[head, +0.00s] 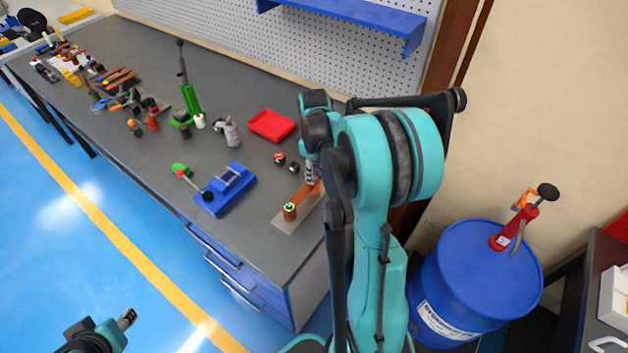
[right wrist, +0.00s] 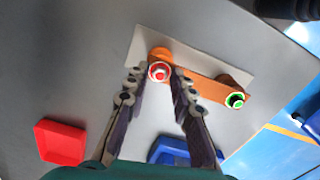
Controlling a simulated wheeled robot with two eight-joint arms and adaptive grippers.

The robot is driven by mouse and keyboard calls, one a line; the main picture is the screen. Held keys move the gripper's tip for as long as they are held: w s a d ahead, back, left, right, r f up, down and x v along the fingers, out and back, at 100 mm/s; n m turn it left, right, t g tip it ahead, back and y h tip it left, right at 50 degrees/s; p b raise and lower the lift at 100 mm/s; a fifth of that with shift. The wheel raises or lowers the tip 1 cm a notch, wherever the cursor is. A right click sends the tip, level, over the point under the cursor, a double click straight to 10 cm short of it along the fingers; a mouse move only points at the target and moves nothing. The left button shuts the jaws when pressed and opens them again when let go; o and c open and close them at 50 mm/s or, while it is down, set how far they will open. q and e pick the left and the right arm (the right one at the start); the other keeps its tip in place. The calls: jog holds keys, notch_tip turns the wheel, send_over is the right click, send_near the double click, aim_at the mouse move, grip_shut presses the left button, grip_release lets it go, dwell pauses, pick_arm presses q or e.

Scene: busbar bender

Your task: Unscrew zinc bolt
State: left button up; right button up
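An orange busbar (head: 301,198) lies on a pale plate (head: 285,222) near the bench's front right corner; it also shows in the right wrist view (right wrist: 205,88). One bolt with a red ring (right wrist: 159,71) stands at one end of the bar. Another bolt with a green ring (right wrist: 235,100) stands at the other end. Which one is zinc I cannot tell. My right gripper (right wrist: 159,73) is open, its fingertips on either side of the red-ringed bolt with small gaps visible. My left gripper (head: 127,317) is empty, low over the floor, away from the bench.
Two small dark round parts (head: 287,163) lie between tray and bar. Several tools crowd the bench's far left. A blue drum (head: 475,280) stands right of my right arm.

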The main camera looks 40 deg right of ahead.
grip_shut()
jog(key=n, duration=0.5)
jog(key=shift+n, duration=0.4)
jog(key=n, duration=0.5)
jog(key=shift+n, duration=0.3)
